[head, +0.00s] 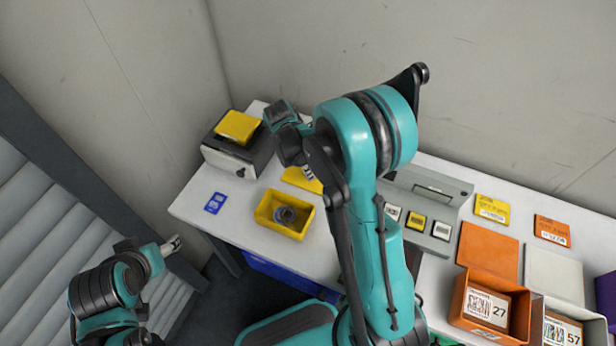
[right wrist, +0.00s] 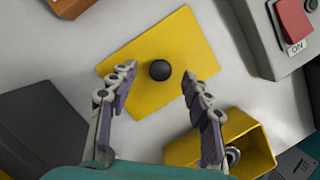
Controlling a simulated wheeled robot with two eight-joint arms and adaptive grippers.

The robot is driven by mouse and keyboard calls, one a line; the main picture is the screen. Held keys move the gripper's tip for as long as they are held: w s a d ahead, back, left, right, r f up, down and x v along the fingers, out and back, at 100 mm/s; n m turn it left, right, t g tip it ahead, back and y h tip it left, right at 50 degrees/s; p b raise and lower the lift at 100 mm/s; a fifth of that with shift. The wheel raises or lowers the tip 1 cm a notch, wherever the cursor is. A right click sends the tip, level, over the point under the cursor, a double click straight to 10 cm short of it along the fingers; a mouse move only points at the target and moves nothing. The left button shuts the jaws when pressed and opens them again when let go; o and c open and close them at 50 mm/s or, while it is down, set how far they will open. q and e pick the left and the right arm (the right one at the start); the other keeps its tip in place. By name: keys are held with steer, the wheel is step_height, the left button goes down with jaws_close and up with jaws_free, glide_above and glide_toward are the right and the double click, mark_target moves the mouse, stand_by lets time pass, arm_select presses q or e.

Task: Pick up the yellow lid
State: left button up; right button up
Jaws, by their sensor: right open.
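The yellow lid (right wrist: 160,62) is a flat square plate with a black knob (right wrist: 160,70) at its middle, lying on the white table. In the head view the lid (head: 300,181) is partly hidden by my right arm. My right gripper (right wrist: 158,84) is open, its two fingers on either side of the knob and not visibly touching it. The open yellow box (right wrist: 234,140) is beside the lid and holds a round metal part; it also shows in the head view (head: 264,212). My left gripper (head: 172,244) is off the table at the left, too small to judge its fingers.
A black-and-white device (head: 236,158) with a yellow top stands at the table's left back. A blue card (head: 215,203) lies near it. A grey button panel (head: 425,205) stands to the right of my right arm. Orange and white boxes with labels (head: 490,305) fill the right side.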

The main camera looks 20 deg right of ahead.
steer(key=shift+x, duration=1.1)
steer(key=shift+r, duration=0.1)
jaws_close()
steer(key=shift+r, duration=0.1)
step_height(320, 180, up, 13)
steer(key=p, duration=0.5)
steer(key=shift+r+p, duration=0.15)
steer(key=shift+p, duration=0.25)
